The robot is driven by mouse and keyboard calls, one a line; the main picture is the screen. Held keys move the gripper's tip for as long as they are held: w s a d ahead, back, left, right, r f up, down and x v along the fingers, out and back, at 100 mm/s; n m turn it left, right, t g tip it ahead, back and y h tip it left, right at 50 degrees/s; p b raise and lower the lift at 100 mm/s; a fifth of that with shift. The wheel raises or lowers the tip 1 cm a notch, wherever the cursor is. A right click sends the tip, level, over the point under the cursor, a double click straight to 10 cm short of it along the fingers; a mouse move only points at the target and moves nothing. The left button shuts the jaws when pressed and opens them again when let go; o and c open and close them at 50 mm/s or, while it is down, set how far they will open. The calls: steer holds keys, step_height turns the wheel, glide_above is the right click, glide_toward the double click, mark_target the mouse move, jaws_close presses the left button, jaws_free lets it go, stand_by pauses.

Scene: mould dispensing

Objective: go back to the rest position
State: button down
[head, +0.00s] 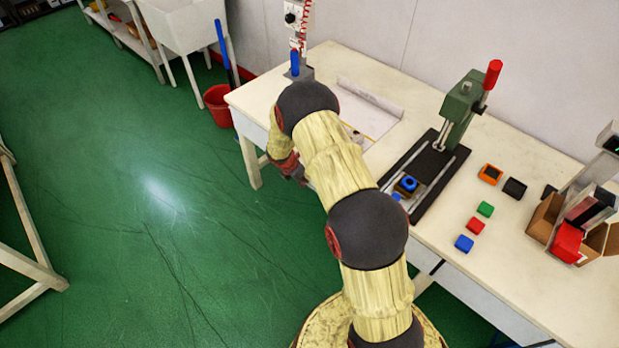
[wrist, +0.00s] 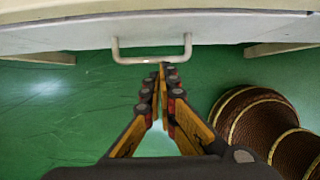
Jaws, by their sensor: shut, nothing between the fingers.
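My gripper (wrist: 161,72) is shut and empty, its two fingertips touching each other in the wrist view. In the head view my gripper (head: 293,172) hangs beside the front edge of the white table (head: 545,290), partly hidden by my arm. In the wrist view a pale drawer handle (wrist: 152,60) is just beyond the fingertips. I cannot tell whether they touch it.
On the table stand a green press with a red lever (head: 460,110), a blue piece (head: 408,184) on its black base, several small coloured blocks (head: 475,226) and an open cardboard box (head: 543,218). A red bucket (head: 217,104) stands at the table's left. Green floor (head: 130,220) is clear at left.

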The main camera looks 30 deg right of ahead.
steer(key=p+v, duration=0.2)
steer(key=v, duration=0.7)
steer(key=shift+d+r, duration=0.15)
steer(key=shift+r, duration=0.1)
steer(key=shift+w, duration=0.15)
